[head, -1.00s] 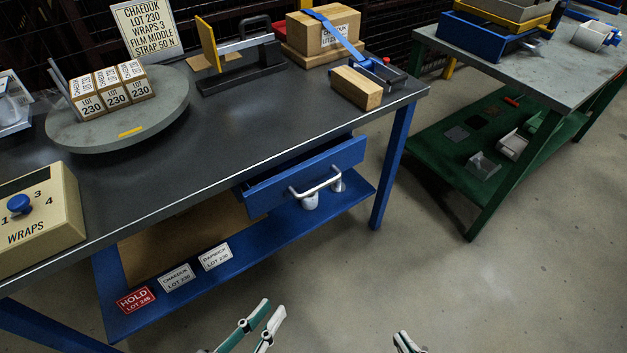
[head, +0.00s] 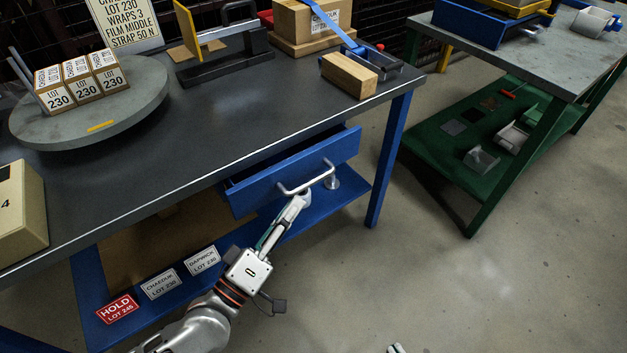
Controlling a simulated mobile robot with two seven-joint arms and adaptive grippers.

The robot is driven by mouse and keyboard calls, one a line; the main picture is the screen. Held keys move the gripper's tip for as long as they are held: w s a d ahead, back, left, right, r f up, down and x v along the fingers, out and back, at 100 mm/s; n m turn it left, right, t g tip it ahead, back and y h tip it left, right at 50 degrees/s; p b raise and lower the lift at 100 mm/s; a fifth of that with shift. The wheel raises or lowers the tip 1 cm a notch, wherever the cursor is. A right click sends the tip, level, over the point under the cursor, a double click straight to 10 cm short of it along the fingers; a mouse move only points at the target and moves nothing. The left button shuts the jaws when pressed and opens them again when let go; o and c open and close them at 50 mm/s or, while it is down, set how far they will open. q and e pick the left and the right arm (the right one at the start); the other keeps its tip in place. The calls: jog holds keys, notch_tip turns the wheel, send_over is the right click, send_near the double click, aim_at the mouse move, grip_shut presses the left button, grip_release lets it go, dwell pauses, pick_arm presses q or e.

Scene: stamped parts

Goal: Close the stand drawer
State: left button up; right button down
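The stand drawer (head: 265,191) is blue and sits under the dark worktop. It is partly pulled out, with a dark gap showing behind its front panel. Its silver bar handle (head: 310,182) is on the front. My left gripper (head: 302,202) reaches up from below, its fingertips just under the left part of the handle; I cannot tell whether they touch it. Its fingers overlap in this view, so their opening is unclear. Only a small tip of my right gripper (head: 396,349) shows at the bottom edge, apart from the drawer.
The blue lower shelf (head: 345,201) runs under the drawer and carries several label plates. A blue table leg (head: 389,160) stands to the right of the drawer. A green-legged bench (head: 490,175) is further right. The floor in front is clear.

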aim_at(311, 181)
pick_arm(q)
jog(key=shift+b+x, duration=0.3)
jog(key=shift+x, duration=3.7)
grip_shut()
jog(key=shift+a, duration=0.15)
